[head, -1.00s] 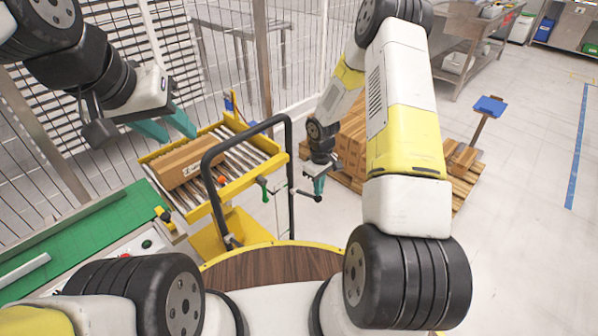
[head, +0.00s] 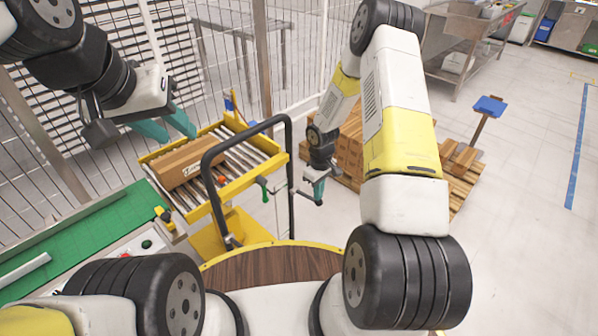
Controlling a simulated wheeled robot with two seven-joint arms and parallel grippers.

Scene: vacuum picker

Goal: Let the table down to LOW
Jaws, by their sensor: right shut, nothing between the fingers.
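The yellow lift table (head: 283,160) has a roller top and carries a cardboard box (head: 185,165) at its left. A black push handle (head: 207,165) rises at its near side. A lever with a green grip (head: 264,187) and a thin dark lever (head: 305,196) sit by the handle's right post. My left gripper (head: 181,136) is open and empty above the far left of the table, behind the box.
A green conveyor (head: 90,235) with buttons at its end lies at the left. A wire fence (head: 290,75) stands behind. A pallet with stacked boxes (head: 349,150) is right of the table, partly hidden by my right arm. Clear floor lies at the right.

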